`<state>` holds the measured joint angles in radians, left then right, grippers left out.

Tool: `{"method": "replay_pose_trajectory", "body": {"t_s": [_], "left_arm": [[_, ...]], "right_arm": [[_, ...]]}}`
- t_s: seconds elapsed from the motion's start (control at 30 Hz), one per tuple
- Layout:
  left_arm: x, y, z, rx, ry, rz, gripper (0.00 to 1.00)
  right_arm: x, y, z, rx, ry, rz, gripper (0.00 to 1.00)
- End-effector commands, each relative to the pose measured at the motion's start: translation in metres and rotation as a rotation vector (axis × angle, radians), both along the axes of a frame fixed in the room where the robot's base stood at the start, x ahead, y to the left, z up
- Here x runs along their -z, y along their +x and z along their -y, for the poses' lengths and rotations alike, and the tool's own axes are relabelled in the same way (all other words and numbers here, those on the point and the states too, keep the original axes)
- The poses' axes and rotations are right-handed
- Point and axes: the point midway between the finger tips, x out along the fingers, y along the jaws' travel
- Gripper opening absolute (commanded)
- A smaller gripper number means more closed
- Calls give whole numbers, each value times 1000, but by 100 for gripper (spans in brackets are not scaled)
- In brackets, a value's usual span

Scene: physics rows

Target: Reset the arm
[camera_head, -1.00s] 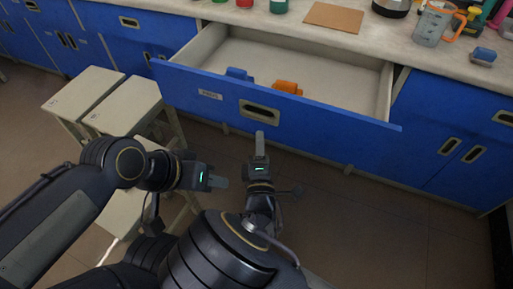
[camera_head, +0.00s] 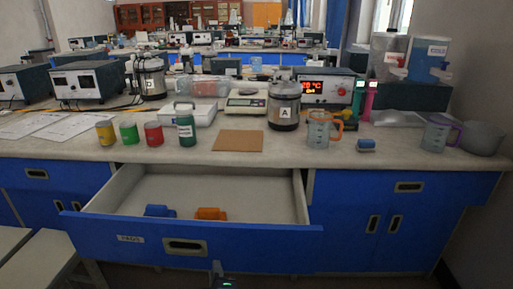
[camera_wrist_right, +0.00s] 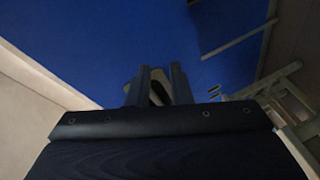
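My right gripper (camera_head: 217,268) shows only as a small tip at the bottom edge of the head view, in front of the open drawer's blue front (camera_head: 270,245). In the right wrist view my right gripper (camera_wrist_right: 162,84) has its two fingers apart, with nothing held between them. The drawer handle (camera_wrist_right: 157,95) shows behind the gap. In the head view the handle (camera_head: 185,247) is left of the gripper tip. My left gripper is out of view.
The pulled-out drawer holds a blue object (camera_head: 159,211) and an orange object (camera_head: 210,214). The counter (camera_head: 80,148) above carries jars, a brown board (camera_head: 238,141), a beaker (camera_head: 319,130) and instruments. Stools (camera_head: 45,262) stand at lower left.

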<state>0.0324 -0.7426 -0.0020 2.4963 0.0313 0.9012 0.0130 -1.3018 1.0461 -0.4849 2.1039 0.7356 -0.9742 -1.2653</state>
Motion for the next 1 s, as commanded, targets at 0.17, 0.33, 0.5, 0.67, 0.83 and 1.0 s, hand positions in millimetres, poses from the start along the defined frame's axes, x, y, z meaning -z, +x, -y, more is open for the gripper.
{"method": "replay_pose_trajectory", "body": {"t_s": [0.17, 0.33, 0.5, 0.67, 0.83, 1.0], "left_arm": [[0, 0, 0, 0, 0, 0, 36], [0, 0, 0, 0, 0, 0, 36], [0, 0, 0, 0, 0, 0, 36], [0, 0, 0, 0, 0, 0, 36], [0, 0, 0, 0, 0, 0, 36], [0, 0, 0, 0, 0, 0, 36]], "right_arm": [[-10, 11, 47, 88, 320, -354, 19], [-30, 4, 88, 144, 576, -602, 19], [-61, -22, 143, 206, 830, -828, 19], [-85, -65, 200, 289, 1003, -981, 19], [-93, -115, 249, 422, 1100, -1073, 19], [-91, -153, 278, 551, 1144, -1108, 19]]}}
